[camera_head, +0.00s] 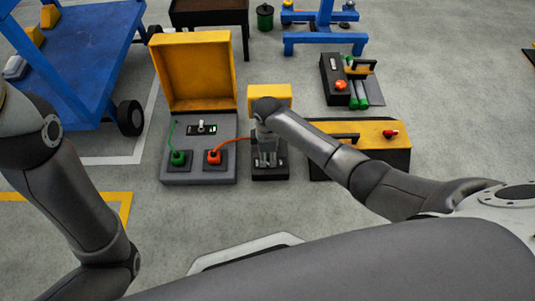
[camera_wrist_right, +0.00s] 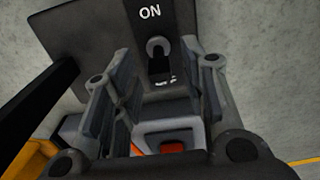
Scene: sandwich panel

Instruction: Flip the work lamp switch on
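The work lamp with a yellow head (camera_head: 282,92) and a black base (camera_head: 271,173) stands at centre in the head view. My right gripper (camera_head: 266,160) points down over the base and hides part of the lamp. In the right wrist view, a grey toggle switch (camera_wrist_right: 157,46) sits on a black plate below a white "ON" label (camera_wrist_right: 150,11). My right gripper (camera_wrist_right: 160,80) is open there, its fingers apart on either side of the switch's line. Contact with the toggle cannot be told. My left arm shows at the left, but its gripper is out of view.
An open grey case (camera_head: 199,175) with a yellow lid, a small switch and green and orange plugs stands left of the lamp. An orange cable (camera_head: 235,140) runs towards the lamp. A yellow-topped black box (camera_head: 375,131) is close on the right. Floor in front is clear.

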